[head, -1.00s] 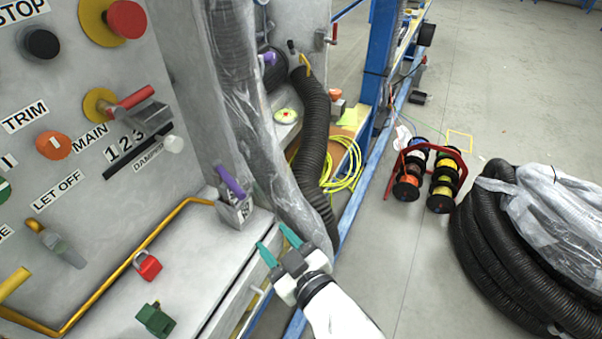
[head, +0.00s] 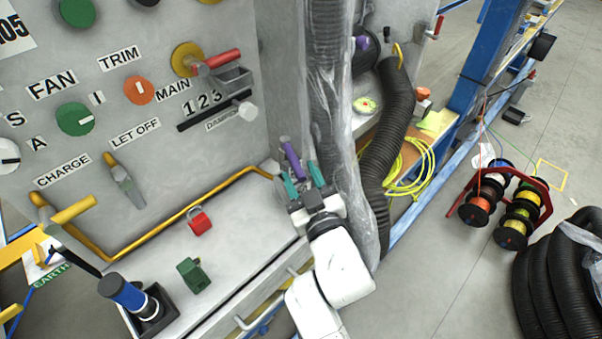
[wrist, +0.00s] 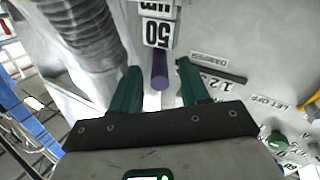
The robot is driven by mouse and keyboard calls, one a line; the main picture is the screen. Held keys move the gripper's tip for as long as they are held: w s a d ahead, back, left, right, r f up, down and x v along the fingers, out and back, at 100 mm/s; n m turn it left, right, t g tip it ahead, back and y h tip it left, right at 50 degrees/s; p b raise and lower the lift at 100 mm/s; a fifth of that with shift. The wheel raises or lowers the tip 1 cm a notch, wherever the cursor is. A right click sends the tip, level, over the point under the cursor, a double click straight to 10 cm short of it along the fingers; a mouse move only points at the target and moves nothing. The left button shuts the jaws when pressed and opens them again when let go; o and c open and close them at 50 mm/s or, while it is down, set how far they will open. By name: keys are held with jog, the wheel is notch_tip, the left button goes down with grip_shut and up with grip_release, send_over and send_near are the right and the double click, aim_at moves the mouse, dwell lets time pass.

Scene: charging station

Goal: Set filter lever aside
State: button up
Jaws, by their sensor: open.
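The filter lever is a purple handle (head: 292,160) at the back right end of the grey ledge, beside the panel's corner. In the wrist view the purple lever (wrist: 160,70) points toward me, below a small block marked 50 um (wrist: 158,32). My gripper (head: 303,180) is open, with its two green fingers right by the lever. In the wrist view the fingers of my gripper (wrist: 158,78) stand on either side of the lever, with a gap visible on both sides. My gripper hides most of the block in the head view.
A plastic-wrapped hose (head: 330,100) and a black ribbed hose (head: 393,115) run just right of the lever. A red padlock (head: 199,221) and a green block (head: 193,275) sit on the ledge (head: 235,235). A yellow rail (head: 160,226) runs along its back.

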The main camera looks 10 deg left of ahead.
jog(key=shift+w+a, duration=0.2)
jog(key=shift+w, duration=0.2)
grip_shut()
dwell(0.5)
